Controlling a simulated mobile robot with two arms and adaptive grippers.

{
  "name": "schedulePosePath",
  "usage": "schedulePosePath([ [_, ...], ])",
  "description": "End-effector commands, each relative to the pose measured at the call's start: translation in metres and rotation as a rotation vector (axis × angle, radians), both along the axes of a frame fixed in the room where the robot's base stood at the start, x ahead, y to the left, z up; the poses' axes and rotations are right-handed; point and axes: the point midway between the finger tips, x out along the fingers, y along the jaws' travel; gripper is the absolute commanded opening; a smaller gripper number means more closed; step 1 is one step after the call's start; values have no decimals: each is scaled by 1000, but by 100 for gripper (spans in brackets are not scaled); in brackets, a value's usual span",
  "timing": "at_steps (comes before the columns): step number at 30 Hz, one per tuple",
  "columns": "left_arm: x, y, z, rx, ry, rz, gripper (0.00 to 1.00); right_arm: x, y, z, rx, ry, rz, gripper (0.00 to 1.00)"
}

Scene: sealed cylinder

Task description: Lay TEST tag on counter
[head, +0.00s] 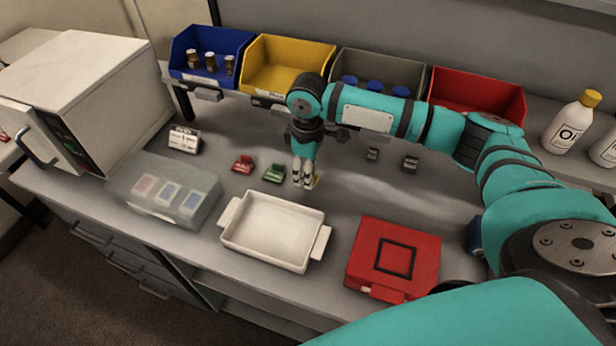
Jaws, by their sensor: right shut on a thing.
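My right gripper (303,183) points down just above or at the counter (345,200), behind the white tray. Most of the piece is hidden by the fingers. I cannot tell whether it touches the counter. My left gripper is not in view.
A white tray (229,236), a red case (427,259) and a clear box (127,190) stand along the front. Red (242,164) and green (273,174) clips lie left of the gripper. Blue (177,62), yellow (262,79), grey and red bins line the back.

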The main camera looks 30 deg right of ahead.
Motion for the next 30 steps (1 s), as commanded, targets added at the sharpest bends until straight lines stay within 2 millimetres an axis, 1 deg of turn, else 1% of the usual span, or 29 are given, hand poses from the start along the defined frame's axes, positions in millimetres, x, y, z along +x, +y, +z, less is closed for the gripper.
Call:
schedulePosePath([
  [3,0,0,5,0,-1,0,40,-2,0,-17,-1,6,1,26],
  [6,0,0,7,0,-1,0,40,-2,0,-28,-2,4,1,26],
  [9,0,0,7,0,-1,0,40,-1,0,-32,-2,2,0,26],
  [18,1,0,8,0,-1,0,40,-2,0,-35,-1,3,0,26],
  [19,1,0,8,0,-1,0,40,-2,0,-35,-1,2,0,45],
  [24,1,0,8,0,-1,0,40,-2,0,-34,-1,1,0,66],
  [30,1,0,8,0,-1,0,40,-2,0,-34,-1,1,0,66],
])
